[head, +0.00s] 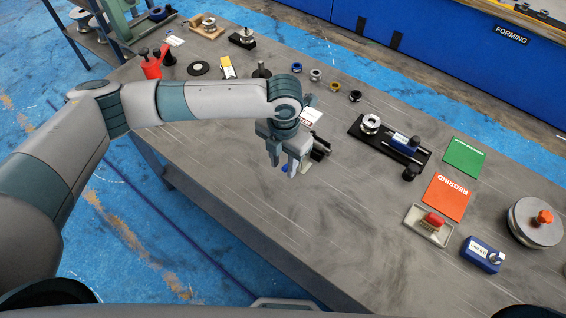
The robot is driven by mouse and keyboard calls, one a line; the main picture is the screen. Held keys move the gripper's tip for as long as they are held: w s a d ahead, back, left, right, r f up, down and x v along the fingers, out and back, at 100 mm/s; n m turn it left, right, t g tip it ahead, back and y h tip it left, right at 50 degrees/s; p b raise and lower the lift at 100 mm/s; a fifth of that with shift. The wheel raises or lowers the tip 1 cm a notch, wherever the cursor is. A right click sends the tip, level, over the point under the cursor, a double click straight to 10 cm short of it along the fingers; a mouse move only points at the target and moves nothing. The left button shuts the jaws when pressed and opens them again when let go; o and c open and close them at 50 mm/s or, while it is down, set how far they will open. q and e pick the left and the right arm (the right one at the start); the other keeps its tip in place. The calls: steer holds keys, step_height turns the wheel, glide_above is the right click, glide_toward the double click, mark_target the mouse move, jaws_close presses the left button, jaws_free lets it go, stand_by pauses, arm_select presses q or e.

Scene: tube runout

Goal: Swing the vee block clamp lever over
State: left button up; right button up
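My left gripper (284,167) hangs over the middle of the table, fingers pointing down. Its two fingers are apart, with nothing visible between them. Just behind and right of it is a dark block-like item with black cylindrical parts (321,146), partly hidden by the gripper; I cannot tell whether this is the vee block or its clamp lever. I cannot tell whether the gripper touches it. A bit of blue shows low beside the fingers. Farther right, a black base plate (375,150) carries a metal ring part (370,124), a labelled blue block (404,142) and a black knob (411,173). My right gripper is not in view.
Right side: green card (464,156), orange REGRIND card (447,197), tray with a red-topped item (416,230), blue labelled block (481,255), round metal disc (535,222). Several small rings lie behind the gripper. The table's (300,240) front middle is clear.

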arm_select(q)
step_height(320, 180, up, 4)
steer(key=p, duration=0.2)
steer(key=shift+p, duration=0.4)
steer(key=shift+r, duration=0.9)
step_height(320, 180, up, 18)
steer(key=b, duration=0.6)
steer(key=shift+f, duration=0.25)
steer(key=shift+f, duration=0.1)
